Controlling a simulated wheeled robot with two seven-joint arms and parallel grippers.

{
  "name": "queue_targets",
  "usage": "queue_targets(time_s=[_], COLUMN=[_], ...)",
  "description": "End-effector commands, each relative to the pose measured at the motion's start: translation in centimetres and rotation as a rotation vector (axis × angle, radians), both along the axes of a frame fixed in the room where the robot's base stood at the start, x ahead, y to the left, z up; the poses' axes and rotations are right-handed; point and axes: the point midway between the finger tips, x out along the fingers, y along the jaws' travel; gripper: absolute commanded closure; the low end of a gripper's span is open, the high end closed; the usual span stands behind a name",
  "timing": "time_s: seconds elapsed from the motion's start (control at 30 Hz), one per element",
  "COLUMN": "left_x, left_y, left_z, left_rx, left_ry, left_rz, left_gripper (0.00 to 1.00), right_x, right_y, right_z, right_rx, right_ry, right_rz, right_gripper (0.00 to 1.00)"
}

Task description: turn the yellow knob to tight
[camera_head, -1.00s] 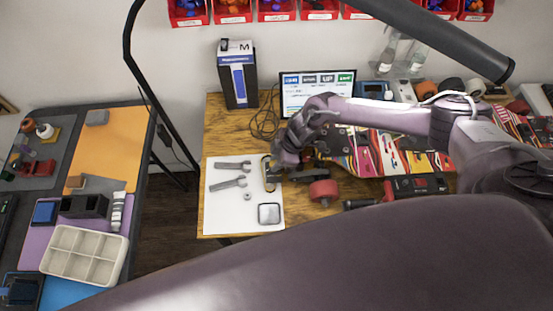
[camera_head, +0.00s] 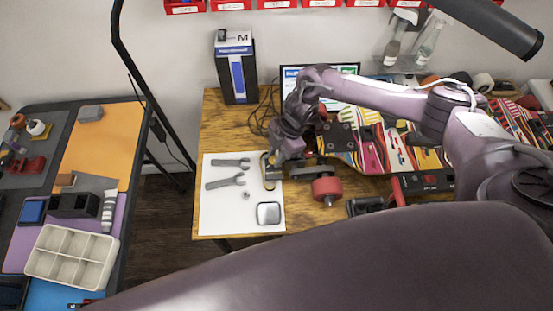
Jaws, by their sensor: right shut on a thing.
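My right gripper (camera_head: 281,156) reaches down at the right edge of the white sheet (camera_head: 218,217). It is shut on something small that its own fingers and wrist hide. No yellow knob can be clearly made out; it may be behind the gripper. Just left of the fingertips, a dark oblong piece with a yellowish rim (camera_head: 270,174) lies at the sheet's edge. Right of the fingers are a dark metal truck part and a red wheel (camera_head: 326,189). The patterned skateboard deck (camera_head: 372,155) lies behind them. My left gripper is not in view.
Two grey wrenches (camera_head: 226,181) and a square grey-lidded item (camera_head: 268,213) lie on the sheet. A blue-and-black box (camera_head: 236,68) and a screen (camera_head: 290,75) stand behind. A side table with a compartment tray (camera_head: 72,257) is at the left.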

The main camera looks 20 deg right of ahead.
Motion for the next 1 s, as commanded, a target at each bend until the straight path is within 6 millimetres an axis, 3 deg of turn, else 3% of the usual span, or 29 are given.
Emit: queue_targets(time_s=[0.1,0.4,1.0], left_x=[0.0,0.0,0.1], left_y=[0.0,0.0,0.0], left_z=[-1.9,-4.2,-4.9], left_rx=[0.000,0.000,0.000], left_ry=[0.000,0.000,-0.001], left_rz=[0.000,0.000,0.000], left_gripper=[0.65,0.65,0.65], right_x=[0.3,0.4,0.4], right_y=[0.2,0.2,0.2], right_z=[-0.4,-0.2,0.1], right_rx=[0.003,0.003,0.003], right_ry=[-0.005,-0.003,-0.002], right_rz=[0.093,0.264,0.338], right_gripper=[0.98,0.98,0.98])
